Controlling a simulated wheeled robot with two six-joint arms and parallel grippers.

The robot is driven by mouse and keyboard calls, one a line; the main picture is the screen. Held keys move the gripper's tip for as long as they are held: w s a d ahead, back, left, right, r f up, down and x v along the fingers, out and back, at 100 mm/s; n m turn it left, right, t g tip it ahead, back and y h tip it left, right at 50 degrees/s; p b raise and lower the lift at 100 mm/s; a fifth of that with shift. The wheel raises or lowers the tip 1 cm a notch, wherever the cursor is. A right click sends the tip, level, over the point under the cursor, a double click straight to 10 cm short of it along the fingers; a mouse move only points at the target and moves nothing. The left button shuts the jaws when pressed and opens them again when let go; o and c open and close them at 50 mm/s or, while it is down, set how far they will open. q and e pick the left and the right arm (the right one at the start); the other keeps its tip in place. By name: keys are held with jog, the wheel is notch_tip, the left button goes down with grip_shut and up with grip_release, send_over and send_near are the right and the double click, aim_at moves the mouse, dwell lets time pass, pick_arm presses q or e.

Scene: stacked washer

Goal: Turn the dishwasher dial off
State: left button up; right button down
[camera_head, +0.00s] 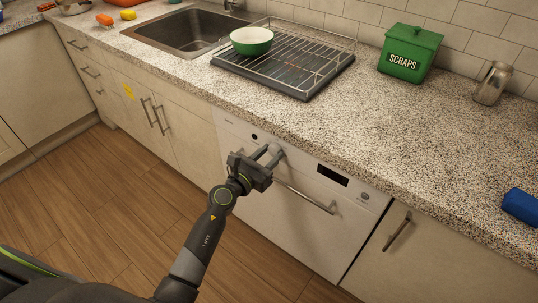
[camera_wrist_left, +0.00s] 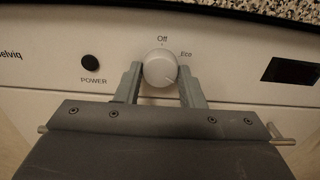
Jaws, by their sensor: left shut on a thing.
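The white dishwasher (camera_head: 300,222) is built in under the counter, with its control panel along the top. Its round white dial (camera_wrist_left: 160,68) sits between "Off" above it and "Eco" to its upper right in the left wrist view. A faint mark shows on the dial's lower right; I cannot tell surely where it points. My left gripper (camera_head: 270,153) reaches the panel, and its two fingers (camera_wrist_left: 159,80) are shut on the dial, one on each side. In the head view the gripper mostly hides the dial. My right gripper is not in view.
A black power button (camera_wrist_left: 90,62) is left of the dial, and a dark display (camera_head: 332,176) is to the right. The door handle (camera_head: 305,198) runs below. The counter above holds a dish rack (camera_head: 318,80), a green bowl (camera_head: 251,42) and a green scraps bin (camera_head: 409,54).

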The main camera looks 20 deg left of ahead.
pick_arm(q)
jog(key=shift+n, duration=0.3)
jog(key=shift+r+n+p, duration=0.1)
jog(key=shift+n+p, duration=0.65)
jog(key=shift+n, duration=0.05)
jog(key=n+p, duration=0.2)
jog(key=n, duration=0.2)
jog(key=n+p, duration=0.2)
jog(key=n, duration=0.2)
jog(key=shift+d, duration=0.1)
jog(key=n+p, duration=0.2)
jog(key=n, duration=0.1)
jog(key=shift+n, duration=0.4)
jog(key=n+p, duration=0.2)
jog(key=n, duration=0.2)
jog(key=shift+r, duration=0.15)
jog(key=n+p, duration=0.3)
jog(key=n, duration=0.2)
jog(key=shift+n, duration=0.4)
